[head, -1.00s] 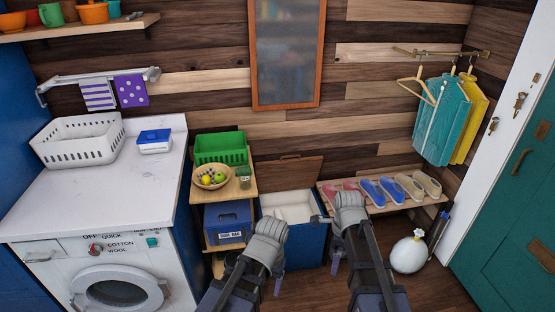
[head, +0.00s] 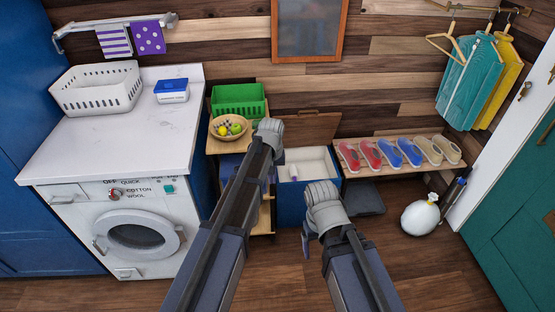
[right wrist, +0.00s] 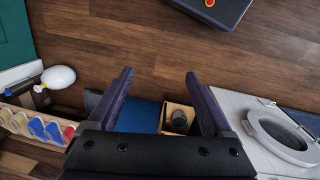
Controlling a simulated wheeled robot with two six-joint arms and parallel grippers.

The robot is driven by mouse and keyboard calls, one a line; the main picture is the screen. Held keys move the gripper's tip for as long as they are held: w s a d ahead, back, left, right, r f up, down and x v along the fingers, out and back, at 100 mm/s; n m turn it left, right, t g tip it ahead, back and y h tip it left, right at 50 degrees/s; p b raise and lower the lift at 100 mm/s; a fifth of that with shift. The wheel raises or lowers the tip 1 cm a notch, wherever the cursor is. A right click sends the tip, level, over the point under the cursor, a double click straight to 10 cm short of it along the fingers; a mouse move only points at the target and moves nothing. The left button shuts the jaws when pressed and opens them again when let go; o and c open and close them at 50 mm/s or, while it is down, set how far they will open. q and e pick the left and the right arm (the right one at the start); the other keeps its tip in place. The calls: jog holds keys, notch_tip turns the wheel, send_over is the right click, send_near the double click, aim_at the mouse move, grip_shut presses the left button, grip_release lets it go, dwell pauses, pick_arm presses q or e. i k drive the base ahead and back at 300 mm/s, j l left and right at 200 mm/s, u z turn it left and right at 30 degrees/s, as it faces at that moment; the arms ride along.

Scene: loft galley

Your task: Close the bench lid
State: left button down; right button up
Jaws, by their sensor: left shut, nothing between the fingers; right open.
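The bench (head: 292,205) is a blue box with a pale interior, low against the wall. Its brown wooden lid (head: 315,127) stands raised at the back, so the bench is open. My left gripper (head: 270,131) is shut and empty, in front of the lid's left side in the picture; I cannot tell whether it touches. My right gripper (head: 320,203) is in front of the bench and hides part of its front. In the right wrist view its two fingers (right wrist: 162,92) are spread with nothing between them, and the blue bench (right wrist: 138,116) shows beyond.
A shelf unit (head: 217,143) with a green basket (head: 238,99) and a fruit bowl (head: 228,126) stands left of the bench. A shoe rack (head: 388,168) is to its right. A washing machine (head: 75,215) is further left. The floor (head: 440,280) at front right is clear.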

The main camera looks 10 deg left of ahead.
aim_at(301, 131)
jog(key=i+l, duration=0.15)
jog(key=i, duration=0.2)
jog(key=i+l, duration=0.15)
jog(key=i, duration=0.2)
jog(key=i+l, duration=0.15)
jog(key=i, duration=0.2)
jog(key=i+j, duration=0.2)
jog(key=i, duration=0.3)
jog(key=i+j, duration=0.2)
jog(key=i, duration=0.35)
jog(key=u, duration=0.05)
